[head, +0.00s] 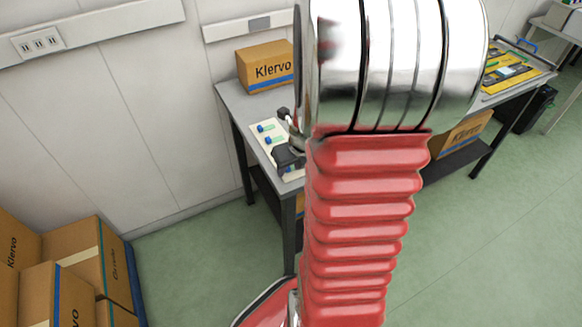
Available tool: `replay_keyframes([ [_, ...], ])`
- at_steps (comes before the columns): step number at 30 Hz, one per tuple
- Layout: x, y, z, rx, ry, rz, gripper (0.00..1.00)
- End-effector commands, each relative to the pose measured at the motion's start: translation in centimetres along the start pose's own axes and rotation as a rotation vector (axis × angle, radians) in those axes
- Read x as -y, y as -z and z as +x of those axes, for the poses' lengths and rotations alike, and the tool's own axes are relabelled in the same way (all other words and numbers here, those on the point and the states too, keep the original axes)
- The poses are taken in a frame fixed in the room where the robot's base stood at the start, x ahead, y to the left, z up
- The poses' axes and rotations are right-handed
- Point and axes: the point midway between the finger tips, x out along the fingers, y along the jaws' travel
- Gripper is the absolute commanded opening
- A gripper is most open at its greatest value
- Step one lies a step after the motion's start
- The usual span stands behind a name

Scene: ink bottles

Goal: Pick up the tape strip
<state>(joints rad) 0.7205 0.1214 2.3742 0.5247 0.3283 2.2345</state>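I cannot pick out a separate tape strip. A pale board or tray (258,137) lies on the left part of the grey table (232,98), with small blue and green items (268,128) on it. They are too small to name surely. My gripper (284,140) seems to be the dark parts over the right side of this board, at the left edge of my arm. My red and chrome arm covers most of it and the middle of the table. Whether its fingers are open, or hold anything, does not show.
A Klervo carton (265,67) stands at the table's back. A yellow board with dark parts (510,73) lies at the table's right end. Another carton (462,135) is on the shelf below. Cartons (60,270) are stacked at lower left. The green floor between is clear.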

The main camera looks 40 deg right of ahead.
Motion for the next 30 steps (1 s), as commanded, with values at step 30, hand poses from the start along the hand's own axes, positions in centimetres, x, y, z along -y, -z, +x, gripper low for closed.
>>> replay_keyframes([
  [30, 0.04, -0.44, -0.83, 0.004, 0.001, -0.002, 0.03],
])
